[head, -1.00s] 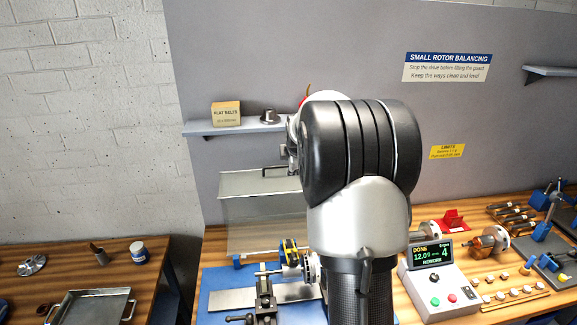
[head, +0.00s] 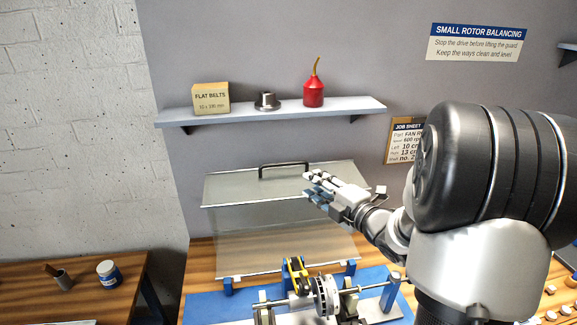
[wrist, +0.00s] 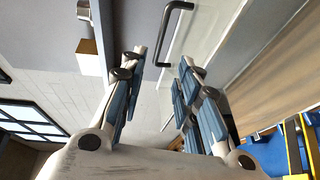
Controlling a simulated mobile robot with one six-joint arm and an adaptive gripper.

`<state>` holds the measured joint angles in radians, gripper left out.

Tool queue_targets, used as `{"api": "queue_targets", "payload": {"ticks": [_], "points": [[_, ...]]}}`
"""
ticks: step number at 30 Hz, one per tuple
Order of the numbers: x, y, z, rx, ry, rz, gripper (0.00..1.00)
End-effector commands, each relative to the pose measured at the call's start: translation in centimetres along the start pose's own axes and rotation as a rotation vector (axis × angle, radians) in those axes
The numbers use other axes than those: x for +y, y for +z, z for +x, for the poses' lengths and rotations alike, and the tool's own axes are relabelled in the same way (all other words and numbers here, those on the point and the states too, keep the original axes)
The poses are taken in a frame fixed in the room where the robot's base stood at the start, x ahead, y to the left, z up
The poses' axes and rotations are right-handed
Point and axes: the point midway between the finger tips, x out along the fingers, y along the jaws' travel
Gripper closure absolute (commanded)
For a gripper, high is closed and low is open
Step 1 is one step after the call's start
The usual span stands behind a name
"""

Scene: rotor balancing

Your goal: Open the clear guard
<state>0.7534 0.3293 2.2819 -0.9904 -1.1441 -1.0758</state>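The clear guard (head: 285,238) stands upright behind the rotor (head: 325,296), and the rotor shows uncovered in front of it. Its upper panel leans back and carries a black bar handle (head: 283,165) at the top. My gripper (head: 308,184) is open and empty, just right of the handle in the head view. In the wrist view the fingers of my gripper (wrist: 160,68) are spread apart. The handle (wrist: 174,36) lies beyond the fingertips there, apart from them as far as I can tell. The guard's clear panel (wrist: 215,35) is beside it.
A shelf (head: 275,112) above the guard holds a flat belts box (head: 211,98), a metal part (head: 267,101) and a red oil can (head: 313,90). A yellow-and-black piece (head: 296,276) sits beside the rotor. A side bench (head: 85,290) stands left.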

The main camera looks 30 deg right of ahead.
Motion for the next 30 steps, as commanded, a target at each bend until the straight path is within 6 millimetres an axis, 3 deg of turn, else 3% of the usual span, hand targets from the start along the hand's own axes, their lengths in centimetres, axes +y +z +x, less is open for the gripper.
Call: {"api": "queue_targets", "payload": {"ticks": [18, 24, 30], "points": [[-0.1, 0.0, 13.0, 0.0, -0.001, -0.001, 0.7], [0.0, 0.1, 15.2, -0.002, -0.001, -0.002, 0.7], [-0.1, 0.1, 15.8, -0.003, -0.002, -0.001, 0.7]]}}
